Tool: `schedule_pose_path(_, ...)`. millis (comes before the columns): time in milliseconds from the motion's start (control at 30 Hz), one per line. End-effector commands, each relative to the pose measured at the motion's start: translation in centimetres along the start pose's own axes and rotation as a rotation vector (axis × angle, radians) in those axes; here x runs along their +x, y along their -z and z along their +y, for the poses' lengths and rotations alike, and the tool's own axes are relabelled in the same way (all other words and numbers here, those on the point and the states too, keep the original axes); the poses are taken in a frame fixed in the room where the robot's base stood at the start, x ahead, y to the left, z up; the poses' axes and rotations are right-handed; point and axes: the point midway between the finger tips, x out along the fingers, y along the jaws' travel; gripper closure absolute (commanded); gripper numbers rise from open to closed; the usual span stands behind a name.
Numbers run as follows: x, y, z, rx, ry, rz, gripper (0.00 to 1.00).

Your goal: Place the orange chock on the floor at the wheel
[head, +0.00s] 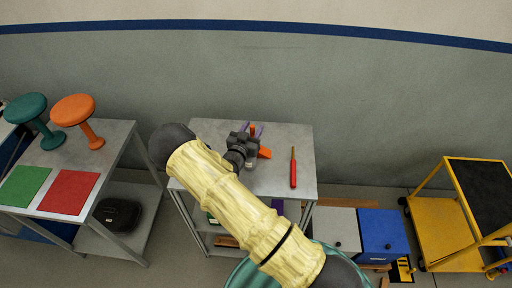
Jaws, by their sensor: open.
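An orange piece (265,153), which looks like the chock, lies on the grey middle table (215,130), partly hidden by my gripper. My gripper (252,130) is open above the table, right at the orange piece; I cannot tell whether it touches it. The yellow cart (450,222) stands on the floor at the right. A dark wheel (422,265) shows small at its lower left corner.
A red-handled tool (293,172) lies on the middle table. The left table holds a teal stool (27,108), an orange stool (75,110), a green mat (25,187) and a red mat (68,192). White and blue cabinets (383,232) stand between table and cart.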

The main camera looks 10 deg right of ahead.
Motion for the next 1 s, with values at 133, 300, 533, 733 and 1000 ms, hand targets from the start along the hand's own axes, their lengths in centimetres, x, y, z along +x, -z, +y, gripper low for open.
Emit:
schedule_pose_path(133, 0.0, 0.0, 0.0, 0.0, 0.0, 0.0, 0.62)
schedule_pose_path(300, 0.0, 0.0, 0.0, 0.0, 0.0, 0.0, 0.96)
schedule_pose_path(533, 0.0, 0.1, 0.0, 0.0, 0.0, 0.001, 1.0)
schedule_pose_path(733, 0.0, 0.2, 0.0, 0.001, 0.0, 0.001, 1.0)
schedule_pose_path(1000, 0.0, 2.3, -0.1, 0.003, 0.0, 0.001, 1.0)
